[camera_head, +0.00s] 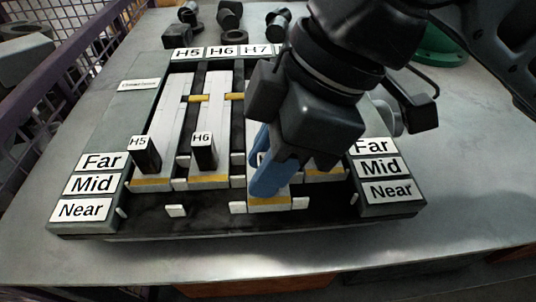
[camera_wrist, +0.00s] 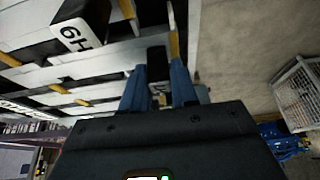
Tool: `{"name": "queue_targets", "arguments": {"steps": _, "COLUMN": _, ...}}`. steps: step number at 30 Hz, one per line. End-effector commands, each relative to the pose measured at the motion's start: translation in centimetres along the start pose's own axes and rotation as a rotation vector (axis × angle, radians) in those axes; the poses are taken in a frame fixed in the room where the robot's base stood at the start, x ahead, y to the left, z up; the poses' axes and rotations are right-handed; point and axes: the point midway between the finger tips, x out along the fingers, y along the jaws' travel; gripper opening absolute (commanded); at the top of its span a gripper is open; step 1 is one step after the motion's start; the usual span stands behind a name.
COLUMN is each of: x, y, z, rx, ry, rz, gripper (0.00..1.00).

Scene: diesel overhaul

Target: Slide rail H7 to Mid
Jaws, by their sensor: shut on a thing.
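Rail H7, the third rail from the left, shows its pale front end with a yellow stripe (camera_head: 270,201). This end sticks out nearer than the ends of the neighbouring rails, about level with the Near labels. My gripper (camera_head: 266,178) comes down over H7 with blue fingers, which hide most of its handle. In the wrist view the fingers of my gripper (camera_wrist: 159,88) are shut on the black handle of H7 (camera_wrist: 158,62). The Mid label (camera_head: 92,184) is on the left of the frame, with another Mid label (camera_head: 379,168) on the right.
Handle H5 (camera_head: 146,155) and handle H6 (camera_head: 204,151) stand upright on rails to the left of my gripper; H6 is close. A further rail (camera_head: 325,174) lies to the right, partly hidden by my arm. Small dark parts (camera_head: 229,14) stand behind the rail frame.

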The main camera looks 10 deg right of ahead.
Motion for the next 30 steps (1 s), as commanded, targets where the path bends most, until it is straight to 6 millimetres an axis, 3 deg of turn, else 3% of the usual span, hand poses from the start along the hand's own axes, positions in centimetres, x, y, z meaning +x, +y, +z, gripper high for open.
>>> {"name": "queue_targets", "arguments": {"steps": 3, "x": 0.0, "y": 0.0, "z": 0.0, "rx": 0.0, "ry": 0.0, "rz": 0.0, "gripper": 0.0}}
{"name": "queue_targets", "arguments": {"steps": 12, "x": 0.0, "y": 0.0, "z": 0.0, "rx": 0.0, "ry": 0.0, "rz": 0.0, "gripper": 0.0}}
{"name": "queue_targets", "arguments": {"steps": 21, "x": -0.1, "y": 3.4, "z": -0.1, "rx": 0.003, "ry": 0.001, "rz": 0.001, "gripper": 0.0}}
{"name": "queue_targets", "arguments": {"steps": 29, "x": -0.1, "y": 3.5, "z": 0.0, "rx": 0.0, "ry": 0.001, "rz": 0.001, "gripper": 0.0}}
{"name": "queue_targets", "arguments": {"steps": 30, "x": -0.1, "y": 3.5, "z": 0.0, "rx": 0.0, "ry": 0.001, "rz": 0.001, "gripper": 0.29}}
